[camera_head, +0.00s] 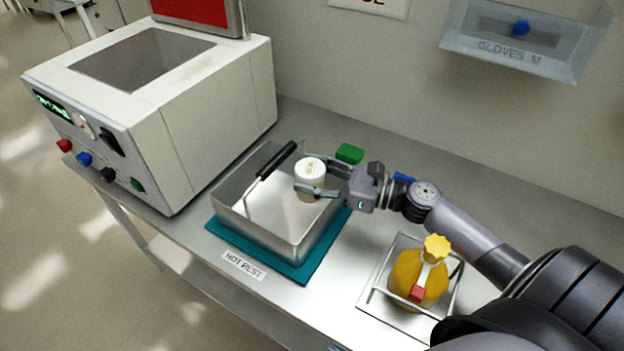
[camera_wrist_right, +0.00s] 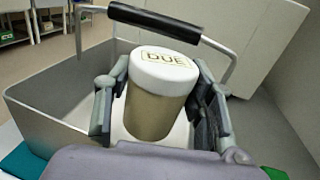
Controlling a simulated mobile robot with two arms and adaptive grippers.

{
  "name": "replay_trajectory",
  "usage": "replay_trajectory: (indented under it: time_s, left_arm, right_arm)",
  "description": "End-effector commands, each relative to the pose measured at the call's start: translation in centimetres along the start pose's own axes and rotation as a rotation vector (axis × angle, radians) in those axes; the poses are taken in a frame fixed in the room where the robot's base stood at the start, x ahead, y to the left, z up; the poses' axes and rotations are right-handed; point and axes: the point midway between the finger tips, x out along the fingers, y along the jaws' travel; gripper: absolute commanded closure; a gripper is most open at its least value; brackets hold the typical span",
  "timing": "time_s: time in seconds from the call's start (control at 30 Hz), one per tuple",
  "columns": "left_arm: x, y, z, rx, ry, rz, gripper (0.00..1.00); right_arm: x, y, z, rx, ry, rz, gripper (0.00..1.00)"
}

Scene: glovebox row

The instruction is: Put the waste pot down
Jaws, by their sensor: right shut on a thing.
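The waste pot (camera_head: 310,180) is a small beige pot with a white lid. In the right wrist view the lid of the pot (camera_wrist_right: 157,100) reads "DUE". My right gripper (camera_head: 322,177) is shut on the pot, one finger on each side, and holds it upright. The pot is over the metal bin (camera_head: 283,237), near the bin's right side. I cannot tell whether its base touches the bin floor. The bin has a black-handled bail (camera_head: 276,160) and stands on a teal mat (camera_head: 225,233) with a "HOT REST" label. My left gripper is not in view.
A white machine (camera_head: 200,120) with coloured knobs stands at the left. A yellow bottle (camera_head: 415,274) sits in a wire-railed tray (camera_head: 372,292) below my right arm. A green block (camera_head: 349,153) lies behind the bin. A gloves box (camera_head: 526,45) hangs on the wall.

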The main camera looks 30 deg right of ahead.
Motion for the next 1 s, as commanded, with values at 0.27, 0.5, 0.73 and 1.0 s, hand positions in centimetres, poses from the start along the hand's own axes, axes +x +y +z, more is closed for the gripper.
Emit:
replay_trajectory:
  time_s: [0.27, 0.5, 0.73, 1.0]
  left_arm:
    - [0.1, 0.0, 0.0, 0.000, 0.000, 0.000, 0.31]
    - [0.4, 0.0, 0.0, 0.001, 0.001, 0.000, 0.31]
    - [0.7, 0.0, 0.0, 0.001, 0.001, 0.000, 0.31]
    - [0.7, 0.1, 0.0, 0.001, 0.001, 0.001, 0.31]
  right_arm:
    - [0.0, 0.0, -0.8, -0.002, -0.001, 0.000, 0.83]
    - [0.0, 0.0, -1.3, -0.001, -0.002, 0.000, 0.83]
    - [0.0, 0.1, -2.1, 0.001, 0.001, 0.001, 0.83]
    - [-0.1, 0.2, -2.7, 0.008, 0.010, 0.002, 0.41]
